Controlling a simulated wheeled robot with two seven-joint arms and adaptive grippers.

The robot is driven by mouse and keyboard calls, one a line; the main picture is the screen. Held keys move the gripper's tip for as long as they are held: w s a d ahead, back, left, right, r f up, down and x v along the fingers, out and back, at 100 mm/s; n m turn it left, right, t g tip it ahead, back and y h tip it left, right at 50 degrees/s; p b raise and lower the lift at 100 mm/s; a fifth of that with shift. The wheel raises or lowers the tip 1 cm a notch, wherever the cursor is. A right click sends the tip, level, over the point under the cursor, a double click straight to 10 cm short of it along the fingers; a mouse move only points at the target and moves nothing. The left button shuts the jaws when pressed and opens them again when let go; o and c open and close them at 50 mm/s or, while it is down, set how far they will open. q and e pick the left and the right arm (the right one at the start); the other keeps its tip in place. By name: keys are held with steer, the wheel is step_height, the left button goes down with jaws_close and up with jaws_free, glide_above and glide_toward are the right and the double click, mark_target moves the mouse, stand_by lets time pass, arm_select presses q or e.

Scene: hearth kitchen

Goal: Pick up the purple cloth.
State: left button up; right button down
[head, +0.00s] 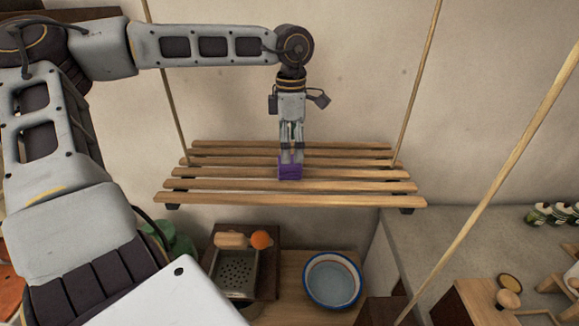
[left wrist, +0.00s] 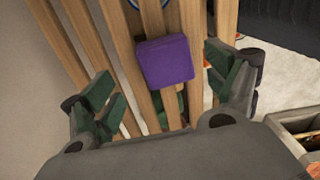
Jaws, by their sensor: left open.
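The purple cloth (head: 290,173) is a small folded block lying on the slats of the hanging wooden rack (head: 230,186). It also shows in the left wrist view (left wrist: 165,61), resting across the slats between my fingers. My left gripper (head: 290,155) points down just above the cloth in the head view. In the left wrist view my left gripper (left wrist: 158,85) is open, with one green-padded finger on each side of the cloth and a gap on both sides. My right gripper is in neither view.
Ropes hold the rack up at its sides, in front of a plain wall. Below are a metal grater (head: 237,272), an orange (head: 262,240) and a blue-rimmed bowl (head: 333,280). Jars (head: 540,213) stand on the counter at right. The slats beside the cloth are bare.

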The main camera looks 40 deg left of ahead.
mark_target(289, 166)
arm_select(q)
steer(key=shift+f, duration=0.15)
steer(key=shift+s+f, duration=0.2)
steer(key=shift+f, duration=0.35)
steer(key=shift+s+d+f+p, duration=0.1)
steer(key=shift+f+p, duration=0.6)
steer(key=shift+f, duration=1.2)
steer(key=shift+c, duration=0.4)
steer(key=c, duration=1)
